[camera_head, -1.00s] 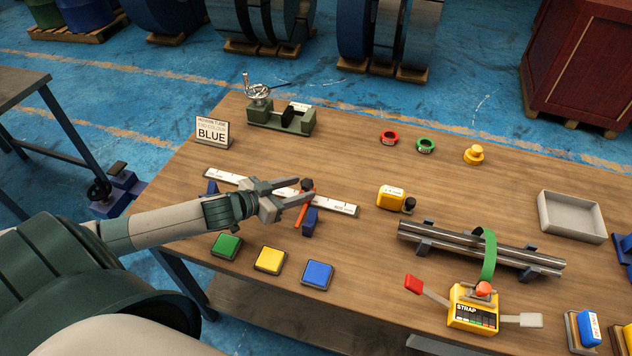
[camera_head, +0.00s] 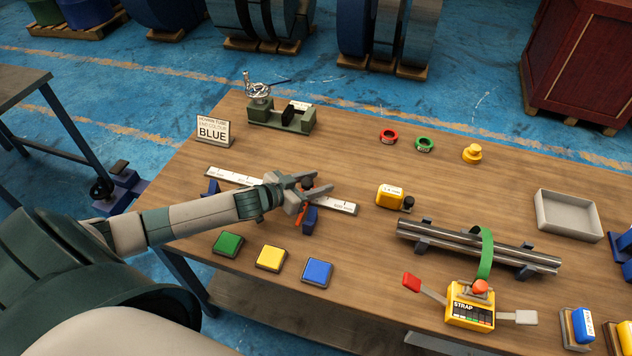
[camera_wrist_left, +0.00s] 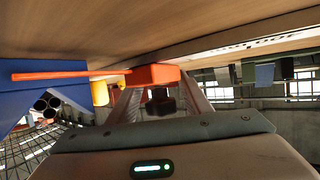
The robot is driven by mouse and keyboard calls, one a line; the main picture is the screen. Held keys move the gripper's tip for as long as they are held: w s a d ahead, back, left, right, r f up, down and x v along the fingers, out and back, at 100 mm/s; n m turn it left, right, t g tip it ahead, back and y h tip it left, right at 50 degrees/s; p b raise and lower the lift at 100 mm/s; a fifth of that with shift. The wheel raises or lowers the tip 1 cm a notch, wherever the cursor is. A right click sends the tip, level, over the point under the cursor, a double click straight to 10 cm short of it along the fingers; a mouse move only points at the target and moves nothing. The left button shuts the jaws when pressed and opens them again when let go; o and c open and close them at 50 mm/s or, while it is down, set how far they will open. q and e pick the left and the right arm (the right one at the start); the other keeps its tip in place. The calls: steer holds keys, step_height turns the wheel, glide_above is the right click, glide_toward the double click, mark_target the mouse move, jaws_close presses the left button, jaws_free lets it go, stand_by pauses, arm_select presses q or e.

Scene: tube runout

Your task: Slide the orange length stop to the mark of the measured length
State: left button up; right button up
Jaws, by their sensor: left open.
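The orange length stop (camera_head: 301,215) sits on the white measuring rule (camera_head: 232,176), toward its right end. A dark knob (camera_head: 306,183) stands on top of the stop. My left gripper (camera_head: 322,182) is open, with its fingers on either side of the knob; I cannot tell if they touch it. They partly hide the stop and the middle of the rule. In the left wrist view the orange stop (camera_wrist_left: 152,75) shows just past the fingers, with its thin orange arm reaching left and the dark knob between the fingers. My right gripper is out of view.
A sign (camera_head: 214,131) reading "BLUE" stands at the back left. Green, yellow and blue buttons (camera_head: 318,271) line the front edge. A yellow device (camera_head: 390,195) stands right of the rule, and steel tubes (camera_head: 455,240) lie farther right.

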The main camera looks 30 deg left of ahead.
arm_select(q)
jaws_close()
steer(key=a, duration=0.3)
steer(key=s+a, duration=0.1)
steer(key=a, duration=0.2)
steer(key=s+a, duration=0.1)
steer(key=a, duration=0.2)
steer(key=shift+s+a+f+b, duration=0.1)
steer(key=shift+s+a+b, duration=0.1)
steer(key=shift+a+b, duration=0.15)
jaws_free()
steer(key=shift+s, duration=0.1)
steer(key=shift+b+v, duration=0.45)
steer(key=shift+v, duration=3.2)
